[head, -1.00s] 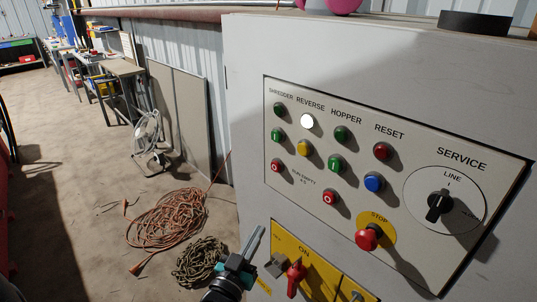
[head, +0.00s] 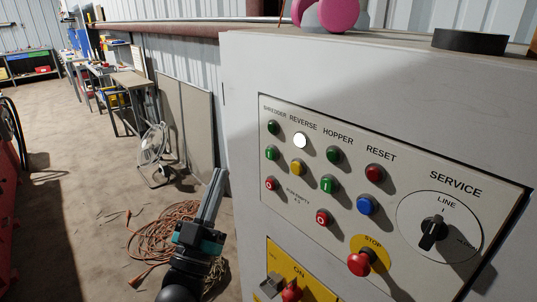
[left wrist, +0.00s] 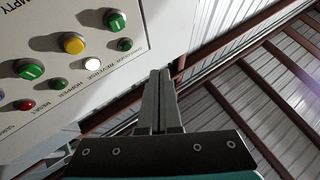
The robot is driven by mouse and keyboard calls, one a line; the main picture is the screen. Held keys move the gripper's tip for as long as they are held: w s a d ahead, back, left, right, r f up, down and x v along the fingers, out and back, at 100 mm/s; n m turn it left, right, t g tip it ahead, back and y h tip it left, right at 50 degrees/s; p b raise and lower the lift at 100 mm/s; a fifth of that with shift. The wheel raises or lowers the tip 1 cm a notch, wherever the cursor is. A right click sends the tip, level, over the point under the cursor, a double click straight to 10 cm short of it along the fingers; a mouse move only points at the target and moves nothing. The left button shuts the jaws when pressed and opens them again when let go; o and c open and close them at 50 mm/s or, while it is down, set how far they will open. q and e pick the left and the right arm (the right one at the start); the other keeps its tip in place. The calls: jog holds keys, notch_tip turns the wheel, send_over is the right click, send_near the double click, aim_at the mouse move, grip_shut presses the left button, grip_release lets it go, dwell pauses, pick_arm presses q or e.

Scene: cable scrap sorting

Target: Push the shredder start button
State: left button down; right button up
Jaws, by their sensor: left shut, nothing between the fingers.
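The green shredder start button (head: 272,153) is on the control panel (head: 355,222), in the left column under the SHREDDER label. A green lamp (head: 274,128) is above it and a red button (head: 271,184) below it. In the left wrist view the green start button (left wrist: 115,20) shows near the top, tilted in the picture. My left gripper (head: 218,172) is shut and empty, left of the panel with fingers pointing up, apart from the button. Its fingertips (left wrist: 158,75) also show in the left wrist view. My right gripper is not in view.
A lit white lamp (head: 300,140) and yellow button (head: 297,168) are beside the shredder column. A red stop knob (head: 361,263) and a black service dial (head: 433,232) are further right. Below is a yellow plate (head: 320,290) with a red switch. Orange cable (head: 150,245) lies on the floor.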

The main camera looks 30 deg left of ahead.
aim_at(271, 154)
pick_arm(q)
jog(key=shift+w, duration=0.1)
jog(key=w+d+b, duration=0.2)
jog(key=w+d, duration=0.1)
jog(key=w, duration=0.5)
jog(key=shift+d, duration=0.2)
dwell(1.9)
jog(key=shift+w+d, duration=0.2)
jog(key=shift+w, duration=0.15)
jog(key=shift+w+d, duration=0.15)
jog(key=shift+w, duration=0.3)
dwell(0.6)
jog(key=shift+s, duration=0.1)
jog(key=shift+s+a, duration=0.35)
jog(key=shift+s, duration=0.35)
jog(key=shift+s+p, duration=0.1)
jog(key=shift+p, duration=0.2)
